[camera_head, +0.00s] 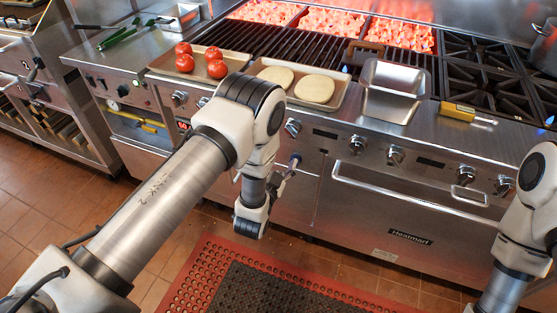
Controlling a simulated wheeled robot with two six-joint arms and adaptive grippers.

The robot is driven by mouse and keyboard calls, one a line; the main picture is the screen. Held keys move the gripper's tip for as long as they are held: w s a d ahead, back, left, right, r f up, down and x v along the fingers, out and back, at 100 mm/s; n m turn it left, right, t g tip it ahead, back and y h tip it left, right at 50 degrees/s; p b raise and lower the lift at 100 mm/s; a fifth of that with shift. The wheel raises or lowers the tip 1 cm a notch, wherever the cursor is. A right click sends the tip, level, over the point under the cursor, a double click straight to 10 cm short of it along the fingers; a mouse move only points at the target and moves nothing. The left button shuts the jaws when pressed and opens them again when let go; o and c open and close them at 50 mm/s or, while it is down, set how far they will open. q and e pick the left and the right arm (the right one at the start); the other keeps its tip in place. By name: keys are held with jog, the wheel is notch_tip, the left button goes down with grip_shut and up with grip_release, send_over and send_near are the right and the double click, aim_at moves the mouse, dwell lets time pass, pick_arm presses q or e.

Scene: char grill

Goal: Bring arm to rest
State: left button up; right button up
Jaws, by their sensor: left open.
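My left arm comes in from the lower left, bends at its elbow over the grill's front edge and hangs down in front of the control panel. My left gripper (287,174) is small and partly hidden behind the wrist. It is open, with nothing seen in it, close in front of the grill's front; I cannot tell whether it touches. My right arm shows at the right edge, and its gripper is out of view. Several tomatoes (216,69) sit on a tray (160,63). Two pale round patties or buns (314,88) lie on another tray (340,103).
The char grill (300,41) has glowing coals at the back. An empty metal pan (391,105) stands on its front ledge, near a yellow-handled tool (458,111). Burners (480,75) are at right. A red-edged mat (192,281) covers the floor in front.

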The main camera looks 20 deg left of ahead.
pick_arm(q)
jog(key=shift+s, duration=1)
jog(key=s+a+f+n+g, duration=0.2)
jog(key=s+a+f+g, duration=0.1)
jog(key=s+f+g, duration=0.3)
jog(key=s+a+f+n+g, duration=0.2)
jog(key=s+a+f+g, duration=0.3)
jog(key=s, duration=0.4)
jog(key=s+d+f+n+g, duration=0.1)
jog(key=s+f+g, duration=0.1)
jog(key=s, duration=0.7)
jog(key=s+d+f+n+g, duration=0.2)
jog(key=s+g, duration=0.3)
jog(key=s, duration=0.4)
jog(key=shift+s+f+g+h, duration=0.3)
jog(key=shift+s+f, duration=0.05)
jog(key=shift+f, duration=0.15)
jog(key=shift+w, duration=0.1)
